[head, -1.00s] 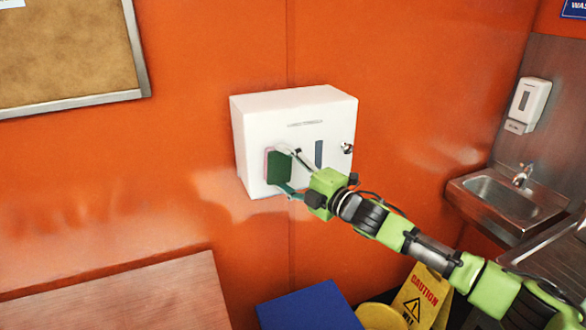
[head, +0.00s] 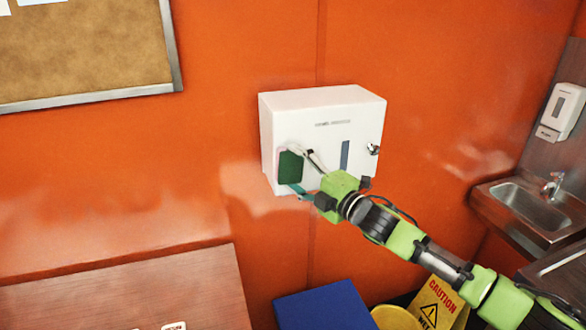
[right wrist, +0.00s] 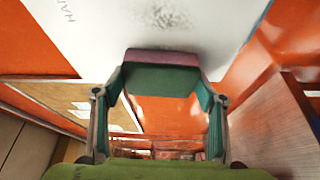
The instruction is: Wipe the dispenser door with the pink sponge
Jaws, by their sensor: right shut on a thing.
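The white dispenser (head: 330,118) hangs on the orange wall, with a dark slot and a round lock on its door. My right gripper (head: 297,172) is at the left part of the door, shut on the pink sponge (head: 289,167), whose dark green side faces the head camera. In the right wrist view the sponge (right wrist: 162,72) sits between the fingertips, its pink side against or very close to the white door (right wrist: 215,25). A dark speckled smudge (right wrist: 165,15) shows on the door just beyond the sponge. My left gripper is not in view.
A wooden table (head: 200,290) is at the lower left and a blue lid or box (head: 322,308) below the dispenser. A yellow caution sign (head: 436,306) stands under my right arm. A steel sink (head: 530,205) is at the right, a cork board (head: 85,50) at the upper left.

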